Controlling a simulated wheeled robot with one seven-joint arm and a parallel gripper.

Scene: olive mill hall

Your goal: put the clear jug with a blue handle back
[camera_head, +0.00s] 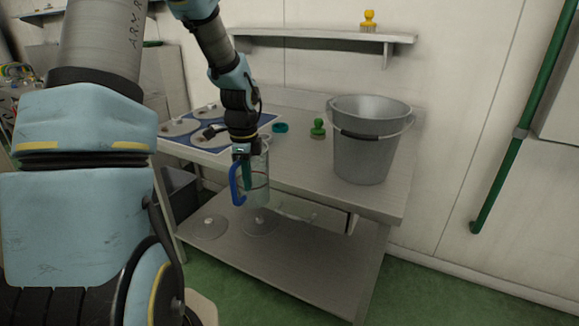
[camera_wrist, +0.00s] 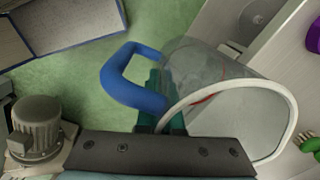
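The clear jug (camera_head: 261,178) with a blue handle (camera_head: 236,183) is at my gripper (camera_head: 244,160), at the front edge of the steel table (camera_head: 310,178) in the head view. In the wrist view the jug (camera_wrist: 205,70) shows its pale rim and a red mark, and its blue handle (camera_wrist: 125,80) sticks out to the left. The teal fingers of my gripper (camera_wrist: 160,105) lie at the jug's wall beside the handle and appear closed on it. The jug's base seems to hang clear of the tabletop, in front of its edge. The fingertips are partly hidden.
A metal bucket (camera_head: 365,145) stands at the table's right. A green brush (camera_head: 318,128) and a teal ring (camera_head: 280,128) lie near the middle. The lower shelf (camera_head: 300,262) holds more discs. A wall shelf (camera_head: 310,37) holds a yellow brush (camera_head: 369,19).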

